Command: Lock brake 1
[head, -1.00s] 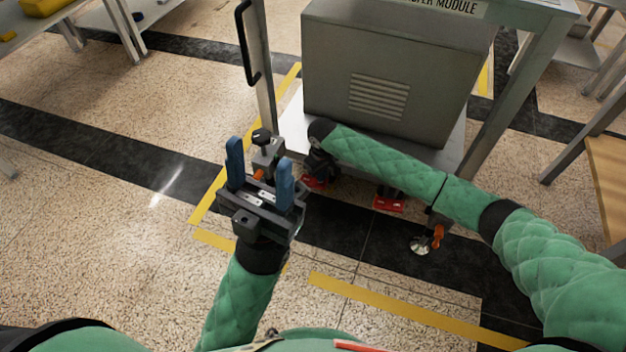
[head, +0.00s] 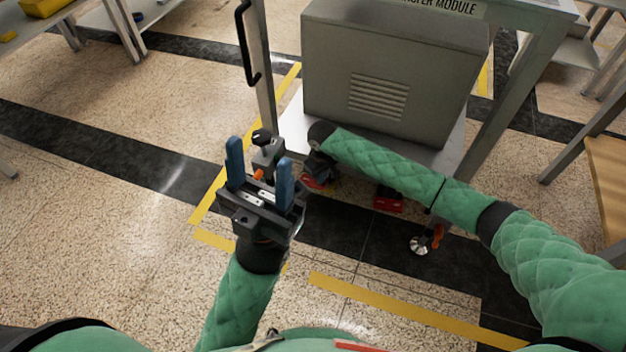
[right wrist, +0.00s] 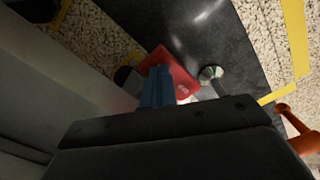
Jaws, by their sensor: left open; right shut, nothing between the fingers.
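Two red brake pedals show under the front edge of the transfer module cart (head: 385,75) in the head view. One is the left pedal (head: 316,184), partly covered by my right gripper (head: 318,172); the other is the right pedal (head: 389,204). I see no number on either. In the right wrist view, the blue fingers of my right gripper (right wrist: 158,88) are together and empty, overlapping a red pedal (right wrist: 178,72) with small pale lettering. I cannot tell whether they touch it. My left gripper (head: 260,180) is open and empty, left of the cart's front corner.
A dark knob fitting (head: 266,150) is behind my left gripper. Open floor lies to the left.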

